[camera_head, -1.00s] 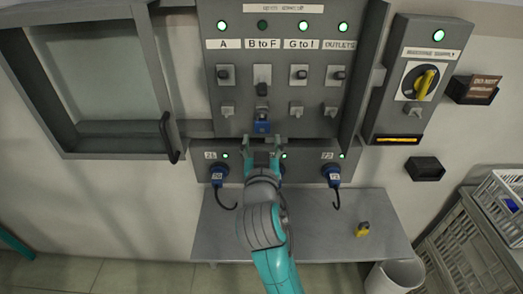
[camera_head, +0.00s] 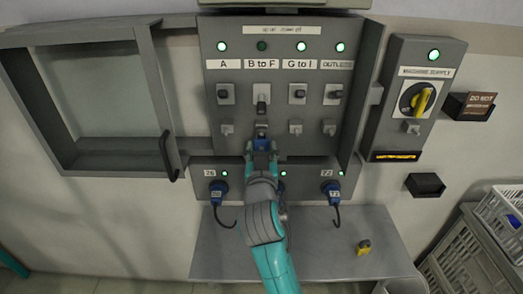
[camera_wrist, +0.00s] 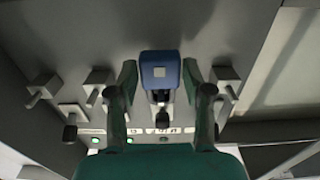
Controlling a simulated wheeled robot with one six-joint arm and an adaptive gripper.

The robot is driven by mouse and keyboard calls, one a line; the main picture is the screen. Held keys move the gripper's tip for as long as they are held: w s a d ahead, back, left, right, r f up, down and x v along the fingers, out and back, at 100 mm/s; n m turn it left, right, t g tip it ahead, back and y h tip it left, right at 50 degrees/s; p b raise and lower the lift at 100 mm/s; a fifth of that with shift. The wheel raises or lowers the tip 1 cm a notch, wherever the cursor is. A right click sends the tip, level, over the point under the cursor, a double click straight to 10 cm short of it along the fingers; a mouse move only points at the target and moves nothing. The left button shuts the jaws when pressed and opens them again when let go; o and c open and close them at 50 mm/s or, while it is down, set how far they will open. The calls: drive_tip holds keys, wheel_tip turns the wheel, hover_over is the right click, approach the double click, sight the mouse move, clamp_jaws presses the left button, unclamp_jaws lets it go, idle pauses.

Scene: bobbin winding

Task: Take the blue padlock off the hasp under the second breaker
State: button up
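The blue padlock (camera_head: 261,145) hangs on the hasp under the second breaker (camera_head: 262,104), labelled B to F. That breaker's lever is down and the small lamp above its label is dark. My gripper (camera_head: 262,152) reaches up from below, with its fingertips at the padlock in the head view. In the wrist view the padlock (camera_wrist: 160,68) shows between the two fingers of my gripper (camera_wrist: 159,80). The fingers are open, one on each side, with a gap on both sides of the body. The hasp behind the padlock is partly hidden.
Neighbouring breakers A (camera_head: 226,94) and G to I (camera_head: 297,94) have empty hasps beneath. Blue plugs (camera_head: 218,193) with cables sit below the panel. A yellow padlock (camera_head: 363,247) lies on the grey shelf (camera_head: 330,262). An open panel door (camera_head: 90,95) stands left.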

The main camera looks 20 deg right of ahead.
drive_tip(key=c, duration=0.7)
drive_tip(key=shift+r, duration=0.5)
drive_tip(key=shift+s, duration=0.1)
drive_tip(key=shift+v, duration=2.9)
